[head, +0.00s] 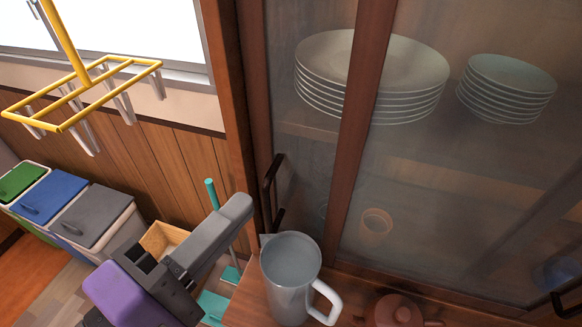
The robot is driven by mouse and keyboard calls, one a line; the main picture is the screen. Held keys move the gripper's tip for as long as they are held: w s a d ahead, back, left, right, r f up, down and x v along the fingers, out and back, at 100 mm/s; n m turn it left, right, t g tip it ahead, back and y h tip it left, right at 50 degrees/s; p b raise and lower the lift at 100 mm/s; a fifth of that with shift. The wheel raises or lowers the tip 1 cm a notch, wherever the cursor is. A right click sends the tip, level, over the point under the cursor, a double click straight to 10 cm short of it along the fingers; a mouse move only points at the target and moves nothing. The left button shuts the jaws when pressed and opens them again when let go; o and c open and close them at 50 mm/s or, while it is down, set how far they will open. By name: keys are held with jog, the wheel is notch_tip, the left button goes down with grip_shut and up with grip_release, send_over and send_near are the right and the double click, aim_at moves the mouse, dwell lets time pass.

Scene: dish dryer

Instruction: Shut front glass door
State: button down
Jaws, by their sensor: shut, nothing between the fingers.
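The cabinet has wood-framed glass doors. A glass pane (465,190) fills the right of the head view, bordered on its left by a brown upright (362,125). A narrower pane (310,165) shows to the left of that upright. A dark handle (271,190) sits at the left door edge, and another dark handle (570,302) is cut off at the lower right. I cannot tell how far the front door stands open. My gripper (238,208) is shut and empty, left of the cabinet and close to the left handle. Contact is not visible.
A grey pitcher (290,275) and a pinkish lidded pot (397,312) stand on the wooden ledge (245,305) before the doors. Plates (400,65) and bowls (507,78) sit behind glass. Bins (95,220) stand left; a yellow rack (85,92) hangs above.

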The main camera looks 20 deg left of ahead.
aim_at(328, 154)
jog(key=p+x, duration=0.1)
jog(key=x, duration=0.9)
jog(key=shift+d+p, duration=0.15)
jog(key=shift+p, duration=0.15)
jog(key=shift+s+d, duration=0.25)
jog(key=shift+d, duration=0.95)
jog(key=shift+d+p, duration=0.3)
jog(key=shift+d, duration=0.3)
